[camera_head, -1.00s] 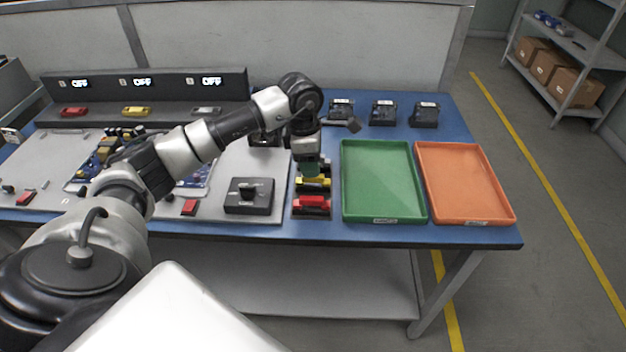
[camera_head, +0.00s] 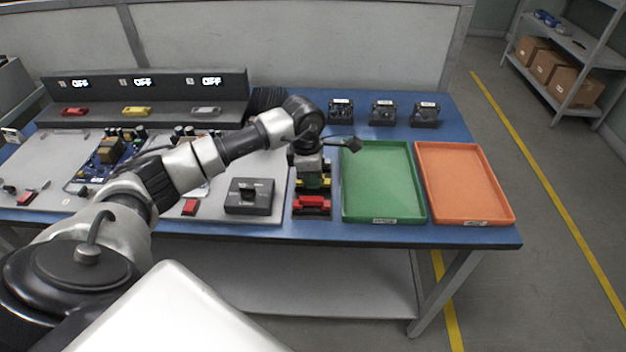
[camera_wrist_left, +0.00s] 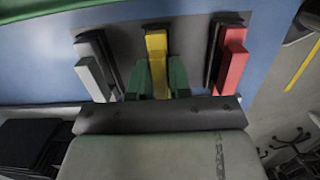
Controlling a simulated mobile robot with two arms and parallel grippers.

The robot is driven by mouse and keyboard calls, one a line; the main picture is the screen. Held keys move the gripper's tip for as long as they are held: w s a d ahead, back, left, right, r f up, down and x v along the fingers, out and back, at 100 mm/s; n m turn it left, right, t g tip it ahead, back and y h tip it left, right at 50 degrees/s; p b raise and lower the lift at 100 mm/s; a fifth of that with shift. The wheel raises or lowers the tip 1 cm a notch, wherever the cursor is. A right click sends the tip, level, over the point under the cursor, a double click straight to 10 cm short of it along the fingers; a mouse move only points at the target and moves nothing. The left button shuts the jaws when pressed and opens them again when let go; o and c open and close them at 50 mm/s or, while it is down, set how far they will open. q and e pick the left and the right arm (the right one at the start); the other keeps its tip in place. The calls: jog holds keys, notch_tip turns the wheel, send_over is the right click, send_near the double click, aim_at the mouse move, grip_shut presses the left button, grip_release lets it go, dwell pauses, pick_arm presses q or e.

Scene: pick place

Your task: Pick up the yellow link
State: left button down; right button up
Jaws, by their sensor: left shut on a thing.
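The yellow link (camera_wrist_left: 157,50) sits in the middle of a row in the left wrist view, between a grey link (camera_wrist_left: 96,72) and a red link (camera_wrist_left: 231,66). My left gripper (camera_wrist_left: 160,80) has its green fingers on both sides of the yellow link and is shut on it. In the head view the left gripper (camera_head: 312,181) points down over the row, left of the green tray. Only bits of the yellow link (camera_head: 327,182) show there beside the fingers. The red link (camera_head: 312,202) lies in its black holder in front. My right gripper is not in view.
A green tray (camera_head: 346,210) stands close to the right of the gripper, with an orange tray (camera_head: 510,212) beyond it. A black switch box (camera_head: 249,197) is to the left. Several black devices (camera_head: 383,112) stand behind the trays.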

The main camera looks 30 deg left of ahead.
pick_arm(q)
jog(key=shift+r, duration=0.6)
notch_tip(320, 180, up, 3)
jog(key=shift+f, duration=0.1)
jog(key=s+d+r+p, duration=0.1)
jog(key=s+d+r, duration=0.2)
jog(key=d+r, duration=0.7)
jog(key=shift+d+r, duration=0.3)
jog(key=shift+d, duration=0.3)
